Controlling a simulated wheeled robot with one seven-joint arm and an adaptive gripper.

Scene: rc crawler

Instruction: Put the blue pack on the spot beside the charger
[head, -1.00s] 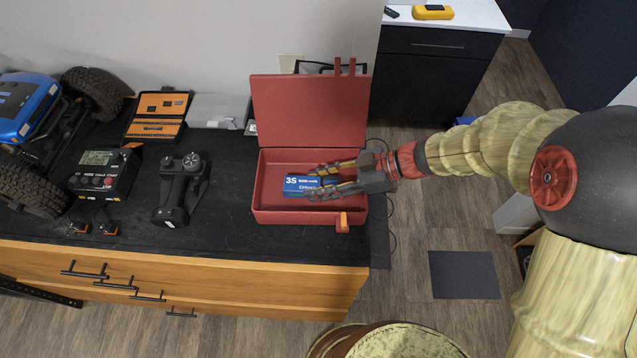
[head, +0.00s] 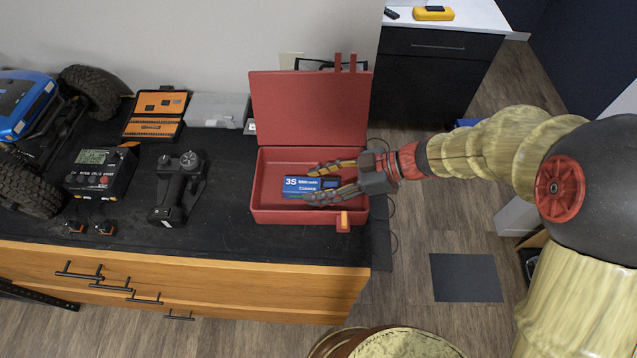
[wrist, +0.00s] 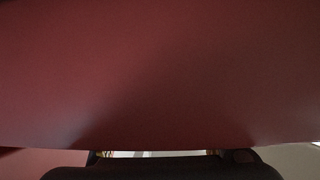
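The blue pack (head: 296,185), with "3S" in white on it, lies in the open red box (head: 270,216) on the black bench top. My gripper (head: 307,187) reaches into the box from the right. Its two fingers are apart, one toward the far side and one toward the near side of the pack's right part. They partly cover the pack, and I cannot tell whether they touch it. The charger (head: 101,172), a black box with a green screen, stands at the left of the bench. The wrist view shows mostly a plain red surface (wrist: 160,75) and no pack.
A black handheld controller (head: 178,190) stands between charger and red box. Two small connectors (head: 90,228) lie before the charger. A blue crawler (head: 25,105) is at the far left. An orange tool case (head: 157,112) is behind. The box's raised lid (head: 310,108) stands behind my gripper.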

